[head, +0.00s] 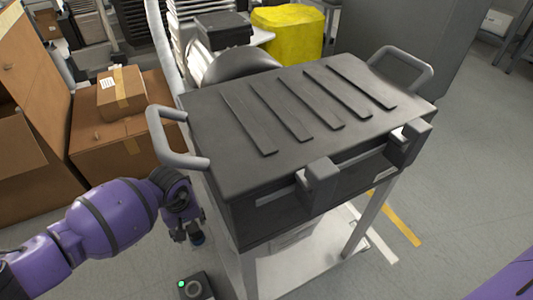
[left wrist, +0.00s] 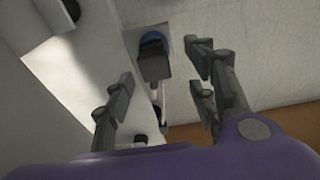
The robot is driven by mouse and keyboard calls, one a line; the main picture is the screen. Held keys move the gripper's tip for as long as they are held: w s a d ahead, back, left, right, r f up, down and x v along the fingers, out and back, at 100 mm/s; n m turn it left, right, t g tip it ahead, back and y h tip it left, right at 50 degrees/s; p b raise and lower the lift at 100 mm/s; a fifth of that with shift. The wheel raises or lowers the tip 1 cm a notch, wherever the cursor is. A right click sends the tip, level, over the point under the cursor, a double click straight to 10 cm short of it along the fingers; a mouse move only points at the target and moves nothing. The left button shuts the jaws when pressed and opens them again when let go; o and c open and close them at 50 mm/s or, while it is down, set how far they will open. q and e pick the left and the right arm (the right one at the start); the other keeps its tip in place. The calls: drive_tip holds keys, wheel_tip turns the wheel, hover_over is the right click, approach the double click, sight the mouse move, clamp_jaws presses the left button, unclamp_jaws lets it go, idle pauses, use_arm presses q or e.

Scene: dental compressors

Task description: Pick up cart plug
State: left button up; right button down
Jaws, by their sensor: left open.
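The cart plug (left wrist: 155,66) shows in the left wrist view as a dark block with a blue ring behind it, against a pale surface. A thin pale cord seems to run below it. My left gripper (left wrist: 159,72) is open, with one finger on each side of the plug; I see no clear contact. In the head view the left gripper (head: 188,230) hangs low beside the left side of the dark-topped cart (head: 225,150). A small blue spot shows at its fingertips there; the plug itself is mostly hidden. My right gripper is out of view.
The cart's grey left handle (head: 178,145) stands just above and beside my left wrist. Cardboard boxes (head: 105,140) stand behind my left arm. A small dark device with a green light (head: 195,287) is below the gripper. Open floor (head: 465,180) lies to the right.

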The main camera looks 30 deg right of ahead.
sight(192, 228)
use_arm(q)
drive_tip(key=f+b, duration=0.1)
drive_tip(key=f, duration=0.2)
drive_tip(key=f+b, duration=0.1)
drive_tip(key=shift+d+f+b, duration=0.3)
drive_tip(key=shift+f, duration=0.25)
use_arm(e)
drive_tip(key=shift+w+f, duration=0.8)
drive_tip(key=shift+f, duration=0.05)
use_arm(q)
drive_tip(key=c, duration=1.3)
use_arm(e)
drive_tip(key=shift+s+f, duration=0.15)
use_arm(q)
drive_tip(key=shift+r, duration=0.2)
